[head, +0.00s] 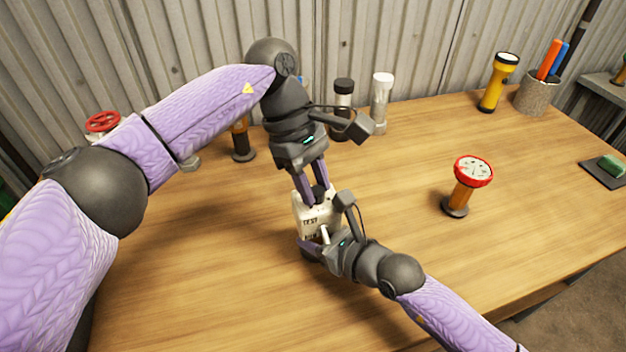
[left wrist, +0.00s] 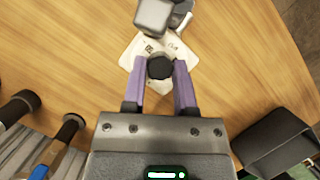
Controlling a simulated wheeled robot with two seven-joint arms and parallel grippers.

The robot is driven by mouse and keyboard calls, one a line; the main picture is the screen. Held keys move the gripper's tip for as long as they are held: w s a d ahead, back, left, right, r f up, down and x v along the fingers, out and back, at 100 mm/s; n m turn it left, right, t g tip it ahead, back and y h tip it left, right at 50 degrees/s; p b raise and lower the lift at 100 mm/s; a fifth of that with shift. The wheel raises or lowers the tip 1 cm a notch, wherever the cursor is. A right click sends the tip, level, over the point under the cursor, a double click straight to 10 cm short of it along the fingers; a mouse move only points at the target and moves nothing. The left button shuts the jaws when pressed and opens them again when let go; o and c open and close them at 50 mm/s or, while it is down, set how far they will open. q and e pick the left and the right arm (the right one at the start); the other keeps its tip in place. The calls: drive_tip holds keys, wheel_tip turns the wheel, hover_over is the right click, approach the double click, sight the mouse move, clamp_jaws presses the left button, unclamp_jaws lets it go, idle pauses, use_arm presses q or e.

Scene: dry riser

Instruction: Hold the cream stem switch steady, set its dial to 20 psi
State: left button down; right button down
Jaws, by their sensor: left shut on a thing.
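The cream stem switch (head: 311,216) stands upright on the table in the middle of the head view, with dark lettering on its face. Its black dial (left wrist: 160,67) is on top, and the scale is too small to read. My left gripper (head: 316,197) comes down from above, shut on the dial; its purple fingers also flank the dial in the left wrist view (left wrist: 160,70). My right gripper (head: 313,246) is low at the front of the switch. One purple finger shows there, and its grip is partly hidden. The stem is mostly hidden.
A red valve wheel (head: 102,121) is behind my left arm.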

use_arm(q)
drive_tip(key=shift+m, duration=0.4)
drive_tip(key=shift+c, duration=2)
unclamp_jaws()
drive_tip(key=v, duration=0.7)
drive_tip(key=shift+w+r, duration=0.15)
drive_tip(key=shift+r, duration=0.05)
use_arm(e)
drive_tip(key=shift+c, duration=1)
unclamp_jaws()
